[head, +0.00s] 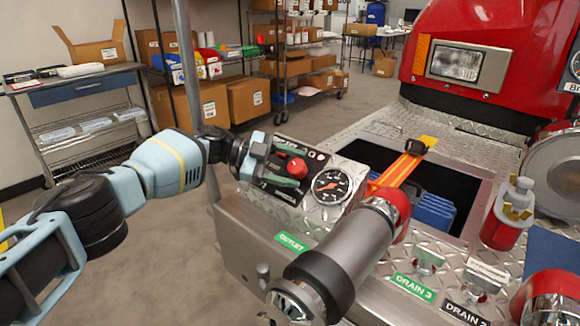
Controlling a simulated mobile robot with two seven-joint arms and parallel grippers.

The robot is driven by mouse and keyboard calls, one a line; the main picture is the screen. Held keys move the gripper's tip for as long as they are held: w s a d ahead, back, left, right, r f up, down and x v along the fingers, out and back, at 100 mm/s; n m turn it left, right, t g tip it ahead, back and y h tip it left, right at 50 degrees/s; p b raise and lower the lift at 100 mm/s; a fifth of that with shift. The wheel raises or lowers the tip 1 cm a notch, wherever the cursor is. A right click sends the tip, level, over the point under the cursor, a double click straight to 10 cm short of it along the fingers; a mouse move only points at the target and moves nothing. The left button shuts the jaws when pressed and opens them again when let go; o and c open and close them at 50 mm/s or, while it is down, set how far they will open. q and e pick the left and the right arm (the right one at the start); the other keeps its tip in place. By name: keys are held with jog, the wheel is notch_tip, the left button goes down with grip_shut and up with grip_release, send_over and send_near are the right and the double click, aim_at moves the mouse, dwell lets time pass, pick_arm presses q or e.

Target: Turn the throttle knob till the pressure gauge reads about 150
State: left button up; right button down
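The throttle knob (297,168) is red and sits on a dark panel with light lettering on the bumper's near left part. My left gripper (288,165) comes in from the left, with one finger above the knob and one below it. I cannot tell whether the fingers press on the knob or stand just clear of it. The pressure gauge (331,187) is a round black dial just right of the knob. Its needle and figures are too small to read surely. My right gripper is not in view.
A thick grey nozzle with a red collar (345,250) rises in front of the gauge. An open bumper well (455,177) holds blue hose under an orange strap (403,166). A red fitting (506,215) stands at right. Clear floor lies to the left.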

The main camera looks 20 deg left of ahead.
aim_at(290, 170)
pick_arm(q)
notch_tip(290, 170, up, 4)
jog(key=shift+f+p, duration=0.1)
jog(key=shift+p, duration=0.25)
jog(key=shift+s+d+p, duration=0.15)
jog(key=shift+s+p, duration=0.3)
jog(key=shift+s, duration=0.1)
jog(key=s+d+r+p, duration=0.1)
jog(key=s+d+p, duration=0.3)
jog(key=s, duration=1)
jog(key=shift+d, duration=0.2)
jog(key=shift+s+r, duration=0.1)
